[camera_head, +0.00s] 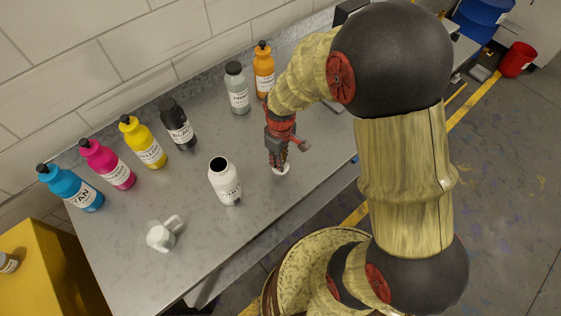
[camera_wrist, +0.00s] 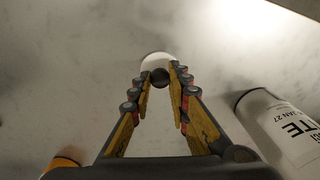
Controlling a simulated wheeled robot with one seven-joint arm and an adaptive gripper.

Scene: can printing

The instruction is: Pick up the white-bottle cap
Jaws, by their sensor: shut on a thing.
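The white-bottle cap (camera_head: 283,169) shows as a small white disc just under my gripper (camera_head: 279,157), over the grey table. In the wrist view the cap (camera_wrist: 153,60) is a white disc with a dark grey round part between my fingertips (camera_wrist: 160,80). My gripper is shut on it. I cannot tell whether the cap touches the table. The white bottle (camera_head: 226,184) stands upright and uncapped to the left of my gripper, its dark mouth showing. Its labelled side (camera_wrist: 287,128) is at the right in the wrist view.
Blue (camera_head: 68,186), magenta (camera_head: 105,163), yellow (camera_head: 141,142), black (camera_head: 177,123), grey (camera_head: 237,87) and orange (camera_head: 264,68) bottles stand along the wall.

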